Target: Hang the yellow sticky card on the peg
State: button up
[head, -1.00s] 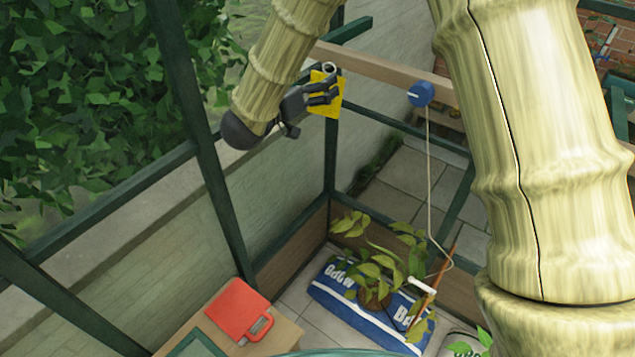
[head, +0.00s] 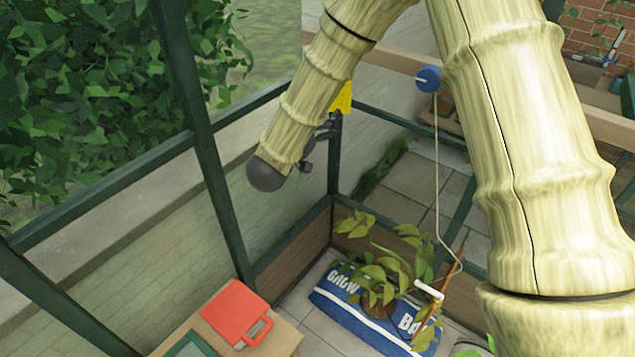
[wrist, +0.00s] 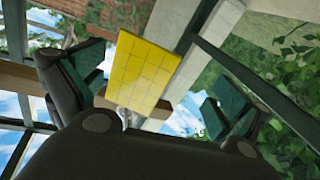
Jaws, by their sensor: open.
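The yellow sticky card (head: 342,97) is at the wooden rail, partly hidden behind my arm in the head view. In the wrist view the gridded card (wrist: 143,72) stands beyond my gripper, in the gap between the spread fingers, with neither finger visibly touching it. My gripper (head: 325,132) is open, just below the card in the head view; its fingers also show in the wrist view (wrist: 160,88). A small pale piece shows by the card's edge in the wrist view; I cannot tell if it is the peg. The peg is hidden in the head view.
The wooden rail (head: 390,68) carries a blue round reel (head: 428,78) with a hanging cord. Dark green frame posts (head: 205,150) stand at the left. Below are a red case (head: 236,312), a blue grow bag (head: 345,312) and a leafy plant (head: 385,262).

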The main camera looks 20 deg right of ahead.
notch_tip(320, 180, down, 18)
jog(key=s+n+t+y+b, duration=0.2)
jog(key=t+y+b, duration=0.1)
jog(key=b, duration=0.5)
jog(key=shift+f+n+y, duration=0.15)
jog(key=shift+n+y, duration=0.25)
jog(key=shift+y, duration=0.5)
jog(key=s+a+f+n+g+y, duration=0.1)
jog(key=s+f+n+g+y, duration=0.2)
jog(key=s+f, duration=0.8)
jog(key=s+f+g+y, duration=0.35)
jog(key=s+f, duration=0.25)
jog(key=f, duration=0.8)
jog(key=s+d+f+g, duration=0.1)
jog(key=s+f+g, duration=0.2)
jog(key=s, duration=0.6)
jog(key=s+d+f+g, duration=0.1)
jog(key=s+f+g, duration=0.2)
jog(key=s, duration=0.6)
jog(key=s+d+f+g, duration=0.2)
jog(key=s+f+g, duration=0.1)
jog(key=s, duration=0.7)
jog(key=shift+f+g, duration=0.4)
jog(key=shift+g, duration=0.15)
jog(key=shift+y, duration=0.25)
jog(key=shift+c, duration=0.4)
